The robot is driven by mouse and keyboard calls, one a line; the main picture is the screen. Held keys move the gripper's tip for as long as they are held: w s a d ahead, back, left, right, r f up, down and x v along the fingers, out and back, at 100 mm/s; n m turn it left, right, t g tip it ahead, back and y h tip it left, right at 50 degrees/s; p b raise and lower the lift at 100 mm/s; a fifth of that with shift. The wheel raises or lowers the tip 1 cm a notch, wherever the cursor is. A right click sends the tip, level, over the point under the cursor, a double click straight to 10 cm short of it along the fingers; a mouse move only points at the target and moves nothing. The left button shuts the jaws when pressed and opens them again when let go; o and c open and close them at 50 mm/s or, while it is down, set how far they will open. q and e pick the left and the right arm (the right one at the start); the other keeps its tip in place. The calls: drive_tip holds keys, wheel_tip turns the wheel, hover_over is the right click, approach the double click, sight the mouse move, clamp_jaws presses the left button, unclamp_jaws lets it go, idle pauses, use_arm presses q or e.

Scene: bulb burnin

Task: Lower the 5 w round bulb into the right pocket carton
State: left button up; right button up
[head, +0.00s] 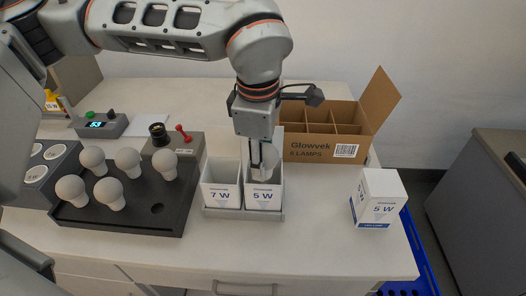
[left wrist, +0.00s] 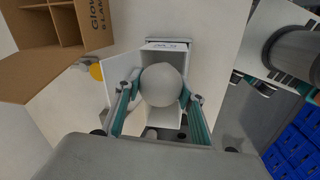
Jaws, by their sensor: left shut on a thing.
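My left gripper (head: 262,172) is shut on a white round bulb (head: 270,158). The bulb is at the mouth of the right pocket carton (head: 263,197), which is white, open and marked 5 W. In the left wrist view the bulb (left wrist: 161,85) sits between the fingertips (left wrist: 160,98), over the carton's opening (left wrist: 166,47). The bulb's base is hidden, so how far it is inside is unclear. The left pocket carton (head: 221,195), marked 7 W, stands beside it in the same grey holder (head: 243,214). My right gripper is not in view.
A dark tray (head: 125,222) with several bulbs (head: 108,192) stands left of the cartons. An open brown Glowvek box (head: 318,148) is behind them. A closed 5 W carton (head: 377,207) stands at the right, near a blue crate (head: 420,265).

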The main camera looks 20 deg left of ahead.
use_arm(q)
drive_tip(key=shift+f, duration=0.5)
drive_tip(key=o, duration=1.1)
drive_tip(key=shift+r, duration=0.1)
drive_tip(key=shift+o, duration=0.2)
drive_tip(key=r, duration=0.4)
drive_tip(key=s+r, duration=0.1)
drive_tip(key=r, duration=0.7)
drive_tip(key=shift+s, duration=0.3)
